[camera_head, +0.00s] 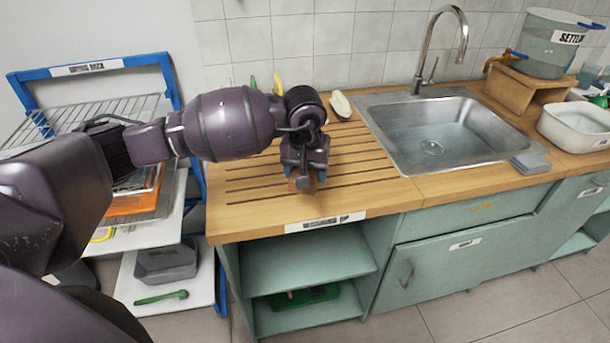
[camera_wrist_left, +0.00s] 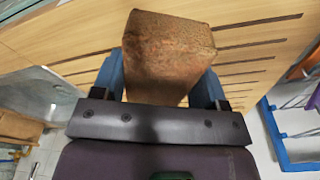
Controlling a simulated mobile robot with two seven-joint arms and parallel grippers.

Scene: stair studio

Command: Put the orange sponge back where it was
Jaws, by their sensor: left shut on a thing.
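My left gripper (camera_head: 303,178) is over the slatted wooden draining board (camera_head: 245,190), close to its front edge. In the left wrist view its two blue fingers (camera_wrist_left: 165,88) are shut on the orange sponge (camera_wrist_left: 165,50), a brownish-orange block. In the head view the sponge is mostly hidden behind the gripper. I cannot tell whether the sponge touches the board. My right gripper is not in view.
A steel sink (camera_head: 445,130) with a tall tap (camera_head: 440,45) is right of the board. A pale oval brush-like item (camera_head: 341,104) lies at the board's back. A blue-framed drying rack (camera_head: 95,68) stands left. A white basin (camera_head: 575,125) and a water tank (camera_head: 548,45) are far right.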

